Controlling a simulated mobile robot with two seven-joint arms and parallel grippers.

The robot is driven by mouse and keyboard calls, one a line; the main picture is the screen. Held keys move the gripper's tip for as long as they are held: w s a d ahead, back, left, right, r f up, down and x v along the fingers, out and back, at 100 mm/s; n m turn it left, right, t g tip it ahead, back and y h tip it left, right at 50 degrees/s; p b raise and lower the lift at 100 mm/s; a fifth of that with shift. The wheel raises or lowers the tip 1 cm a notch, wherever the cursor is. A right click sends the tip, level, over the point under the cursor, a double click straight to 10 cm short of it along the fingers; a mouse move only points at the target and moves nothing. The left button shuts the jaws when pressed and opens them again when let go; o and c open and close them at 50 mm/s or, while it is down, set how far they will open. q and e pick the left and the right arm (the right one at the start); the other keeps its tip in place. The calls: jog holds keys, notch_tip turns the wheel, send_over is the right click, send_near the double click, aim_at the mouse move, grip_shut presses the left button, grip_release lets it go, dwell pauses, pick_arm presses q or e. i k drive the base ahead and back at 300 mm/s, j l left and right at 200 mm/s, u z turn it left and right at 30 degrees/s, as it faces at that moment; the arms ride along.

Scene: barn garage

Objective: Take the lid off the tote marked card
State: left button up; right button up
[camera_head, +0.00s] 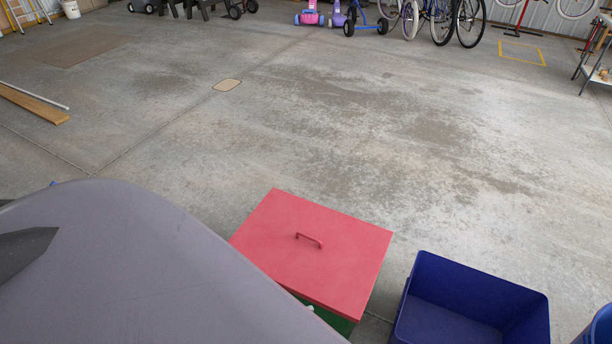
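A red lid (330,262) with a small red bar handle (308,240) lies flat on a green tote (340,322) at the lower middle. Only a strip of the tote's green wall shows under the lid's near edge. No marking that reads card is visible on it. A small whitish bit shows by the lid's near left edge, too small to identify. Neither of my grippers can be made out in the head view.
A blue open bin (422,272), seemingly empty, stands right of the tote; another blue container (600,328) is at the right edge. A large grey shape fills the lower left and covers part of the tote. Planks (35,105) lie far left.

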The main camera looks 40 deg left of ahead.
aim_at(330, 259)
jog(key=i+j, duration=0.15)
jog(key=j, duration=0.2)
jog(key=i+j, duration=0.1)
jog(key=j, duration=0.2)
jog(key=i+j, duration=0.15)
jog(key=j, duration=0.2)
jog(key=i+j, duration=0.1)
jog(key=j, duration=0.25)
